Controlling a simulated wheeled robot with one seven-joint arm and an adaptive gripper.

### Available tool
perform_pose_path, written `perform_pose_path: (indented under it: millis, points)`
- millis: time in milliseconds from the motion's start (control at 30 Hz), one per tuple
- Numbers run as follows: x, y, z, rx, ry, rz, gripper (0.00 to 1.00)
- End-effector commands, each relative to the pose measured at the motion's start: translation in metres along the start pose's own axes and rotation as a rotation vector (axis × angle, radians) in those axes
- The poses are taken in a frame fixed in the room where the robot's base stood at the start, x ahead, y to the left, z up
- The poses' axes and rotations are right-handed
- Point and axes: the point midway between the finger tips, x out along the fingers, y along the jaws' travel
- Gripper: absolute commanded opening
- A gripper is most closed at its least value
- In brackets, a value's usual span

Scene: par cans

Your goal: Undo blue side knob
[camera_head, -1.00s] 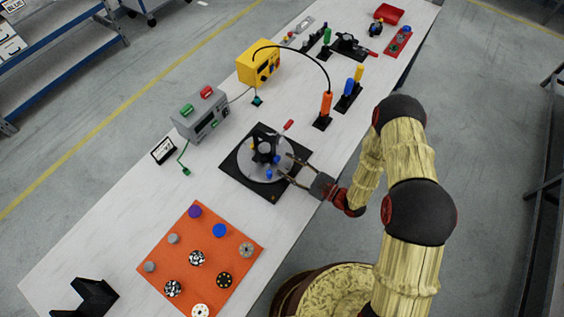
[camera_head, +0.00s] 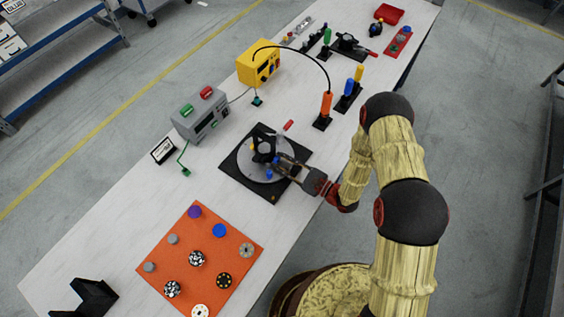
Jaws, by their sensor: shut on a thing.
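The fixture is a grey round plate (camera_head: 247,167) on a black square base (camera_head: 267,194), with a black upright block (camera_head: 262,150) in its middle. A blue side knob (camera_head: 277,159) sticks out of the block's right side, mostly covered by my fingers. A second blue knob (camera_head: 269,174) shows lower on the plate, and a yellow one (camera_head: 253,146) is on the left side. My gripper (camera_head: 280,161) reaches in from the right, low over the plate, with its fingers shut on the blue side knob. The exact contact is too small to see.
A red-tipped handle (camera_head: 288,125) stands behind the fixture. An orange mat (camera_head: 187,246) with several round pieces lies in front left. A grey device (camera_head: 201,115), a yellow box (camera_head: 258,63) and an orange post (camera_head: 326,106) stand around it. Bare table lies between them.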

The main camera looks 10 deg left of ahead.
Motion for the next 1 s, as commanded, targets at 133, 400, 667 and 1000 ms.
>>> perform_pose_path:
  millis: [133,400,667,1000]
  points:
    - [-0.0001,0.0002,0.0,0.0,0.0,0.0,0.1]
    - [-0.0001,0.0002,0.0,-0.002,0.0,0.0,0.0]
    - [-0.0001,0.001,-0.0005,-0.168,0.0,0.001,0.0]
    - [0.0001,0.0008,-0.0001,-0.28,0.0,0.001,0.0]
